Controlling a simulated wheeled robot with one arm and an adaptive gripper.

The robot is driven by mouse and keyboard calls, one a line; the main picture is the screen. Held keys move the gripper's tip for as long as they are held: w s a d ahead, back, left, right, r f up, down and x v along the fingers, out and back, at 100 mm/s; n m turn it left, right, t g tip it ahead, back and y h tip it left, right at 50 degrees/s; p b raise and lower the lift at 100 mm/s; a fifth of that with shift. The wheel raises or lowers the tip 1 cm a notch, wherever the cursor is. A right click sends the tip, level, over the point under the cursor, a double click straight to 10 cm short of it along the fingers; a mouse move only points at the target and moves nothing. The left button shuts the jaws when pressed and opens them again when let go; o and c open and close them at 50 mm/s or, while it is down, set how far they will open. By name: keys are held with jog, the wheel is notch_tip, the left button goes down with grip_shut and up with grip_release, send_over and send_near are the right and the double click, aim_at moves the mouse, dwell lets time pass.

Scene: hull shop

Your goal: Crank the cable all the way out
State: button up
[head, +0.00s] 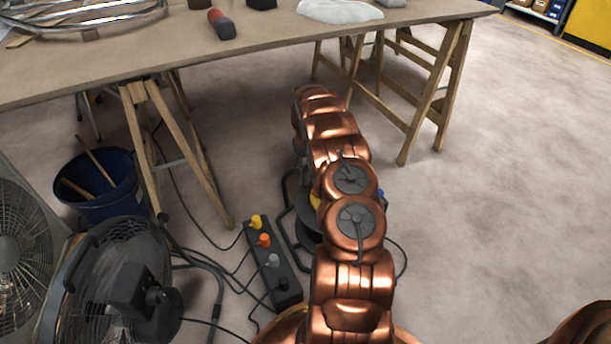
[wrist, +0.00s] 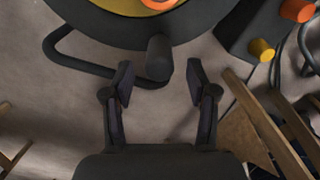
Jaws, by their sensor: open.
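The cable reel (head: 309,226) stands on the floor, mostly hidden behind my copper-coloured arm in the head view; parts of its dark drum and black tube frame show. In the wrist view the drum (wrist: 208,22) fills the top, black with a yellow and orange middle. A dark knob-like handle (wrist: 158,58) stands out at the drum's lower rim. My gripper (wrist: 160,80) is open, its two fingers spread on either side below the handle. I cannot tell whether they touch it; gaps show on both sides. My gripper is hidden in the head view.
A power strip (head: 273,272) with coloured plugs lies left of the reel, with loose cables around. Fans (head: 120,270) and a blue bucket (head: 103,187) stand further left. A workbench (head: 260,45) on wooden trestles (head: 440,95) stands behind. The floor at right is clear.

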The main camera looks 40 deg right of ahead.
jog(key=shift+f+b, duration=0.4)
jog(key=shift+f, duration=1.55)
jog(key=shift+c, duration=0.2)
grip_shut()
